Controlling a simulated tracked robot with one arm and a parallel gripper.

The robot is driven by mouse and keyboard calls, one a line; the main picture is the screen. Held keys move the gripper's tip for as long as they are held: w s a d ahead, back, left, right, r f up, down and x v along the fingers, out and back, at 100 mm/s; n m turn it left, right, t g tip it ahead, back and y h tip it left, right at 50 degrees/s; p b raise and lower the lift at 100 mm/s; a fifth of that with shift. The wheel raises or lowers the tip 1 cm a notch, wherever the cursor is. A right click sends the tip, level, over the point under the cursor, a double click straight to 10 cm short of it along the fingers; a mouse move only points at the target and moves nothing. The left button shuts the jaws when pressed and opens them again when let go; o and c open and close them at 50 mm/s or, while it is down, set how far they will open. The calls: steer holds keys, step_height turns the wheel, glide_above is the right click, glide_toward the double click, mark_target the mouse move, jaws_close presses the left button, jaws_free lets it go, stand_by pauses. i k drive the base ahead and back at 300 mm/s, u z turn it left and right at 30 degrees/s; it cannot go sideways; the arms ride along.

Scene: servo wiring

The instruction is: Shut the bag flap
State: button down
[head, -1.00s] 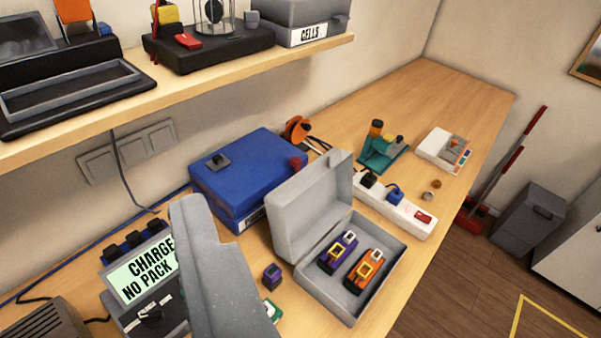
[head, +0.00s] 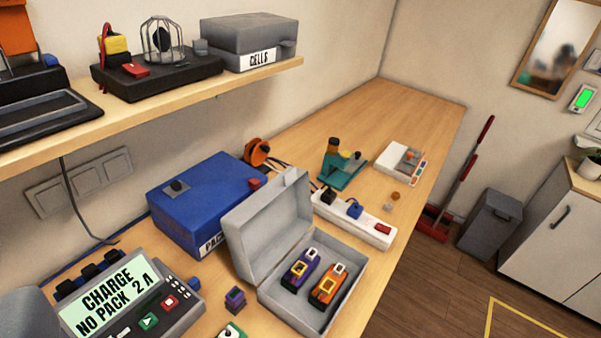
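A grey hinged case (head: 305,318), the only thing here like a bag with a flap, stands open on the bench. Its flap (head: 268,232) is raised on the left side and leans back beside the blue box. A purple pack (head: 299,270) and an orange pack (head: 327,285) lie side by side inside. No bag of soft cloth shows. A grey rounded part of mine (head: 28,315) shows in the lower left corner, well apart from the case. My gripper's fingertips are not in the picture.
A blue box (head: 205,197) stands close behind the flap. A white power strip (head: 352,222) lies behind the case. A charger (head: 125,300) reading "NO PACK" and a small purple block (head: 235,299) are to the left. A shelf (head: 200,100) overhangs the bench.

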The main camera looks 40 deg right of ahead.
mark_target(258, 232)
steer(key=z, duration=0.45)
steer(key=k, duration=1.2)
steer(key=z, duration=0.65)
steer(key=i, duration=1.8)
steer(key=u, duration=0.85)
steer(key=i, duration=0.55)
